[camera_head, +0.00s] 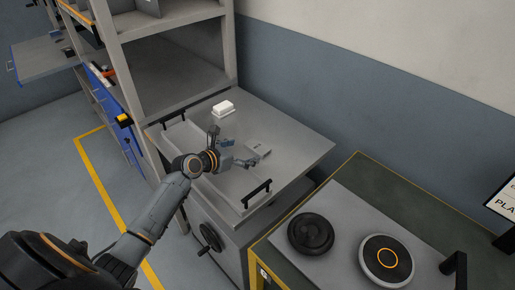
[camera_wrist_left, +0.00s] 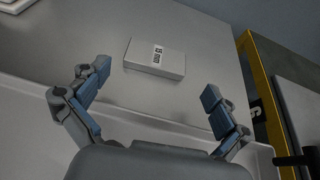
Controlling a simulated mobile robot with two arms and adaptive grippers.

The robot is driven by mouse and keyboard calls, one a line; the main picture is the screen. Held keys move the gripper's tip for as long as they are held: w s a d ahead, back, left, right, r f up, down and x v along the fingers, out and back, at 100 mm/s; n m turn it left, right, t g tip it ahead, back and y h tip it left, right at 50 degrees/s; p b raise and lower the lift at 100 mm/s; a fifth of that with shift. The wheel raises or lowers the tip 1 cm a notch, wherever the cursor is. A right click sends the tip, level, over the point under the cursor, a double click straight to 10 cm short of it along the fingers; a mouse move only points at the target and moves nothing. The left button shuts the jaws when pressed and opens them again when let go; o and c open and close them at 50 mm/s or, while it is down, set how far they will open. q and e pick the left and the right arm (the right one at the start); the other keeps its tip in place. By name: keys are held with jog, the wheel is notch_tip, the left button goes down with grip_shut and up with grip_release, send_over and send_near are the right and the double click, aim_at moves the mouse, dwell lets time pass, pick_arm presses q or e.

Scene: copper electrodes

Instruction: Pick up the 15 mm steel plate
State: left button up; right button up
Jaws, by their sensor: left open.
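A flat grey steel plate (camera_head: 259,149) lies on the grey worktop. In the left wrist view the plate (camera_wrist_left: 150,64) carries a small white label with dark print too small to read surely. My left gripper (camera_head: 237,147) is open and empty, just to the left of the plate in the head view. In the left wrist view its two fingers (camera_wrist_left: 156,80) are spread wide, with the plate beyond and between the tips, not touched. My right gripper is not in view.
A white block (camera_head: 223,108) stands farther back on the worktop (camera_head: 300,145). A shelf rack (camera_head: 175,85) rises behind.

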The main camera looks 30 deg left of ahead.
aim_at(258, 145)
pick_arm(q)
jog(key=x, duration=0.5)
jog(key=shift+w+a, duration=0.1)
jog(key=shift+a, duration=0.05)
jog(key=c, duration=1.4)
jog(key=shift+r, duration=0.1)
jog(key=shift+c, duration=0.5)
